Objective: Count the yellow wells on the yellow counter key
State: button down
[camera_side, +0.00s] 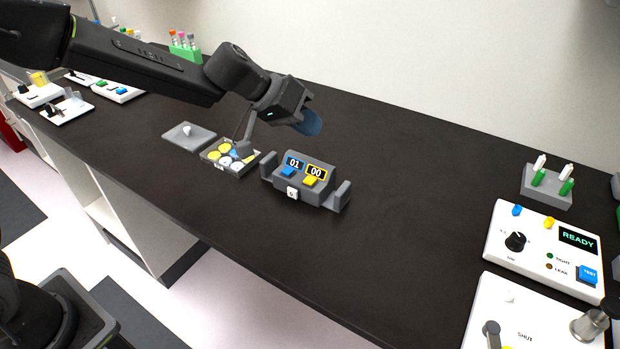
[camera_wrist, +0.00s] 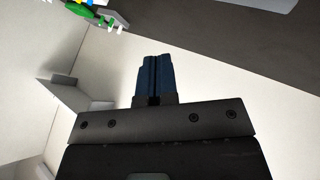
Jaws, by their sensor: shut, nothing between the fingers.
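The counter (camera_side: 304,181) is a grey box on the dark bench in the side view. Its blue-framed display reads 01 and its yellow-framed display reads 00. A blue key (camera_side: 288,172) and a yellow key (camera_side: 310,181) sit below the displays, with a white button (camera_side: 292,193) on the front. The well plate (camera_side: 229,156) lies left of the counter, with yellow, pale and blue wells; my arm hides part of it. My gripper (camera_side: 312,124) is above and behind the counter, apart from it. Its blue fingers (camera_wrist: 154,78) are closed together and empty in the wrist view.
A grey lid (camera_side: 189,136) with a white knob lies left of the plate. White devices, one showing READY (camera_side: 577,238), stand at the right, with a grey rack (camera_side: 547,186) behind. A green tube rack (camera_side: 185,50) stands at the back left. The bench right of the counter is clear.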

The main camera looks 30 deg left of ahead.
aim_at(310, 181)
jog(key=shift+f, duration=0.1)
jog(key=shift+f, duration=4.3)
jog(key=shift+f, duration=0.15)
jog(key=shift+f, duration=0.3)
jog(key=shift+f, duration=0.35)
jog(key=shift+r, duration=0.8)
jog(key=shift+f, duration=0.1)
jog(key=shift+f, duration=0.35)
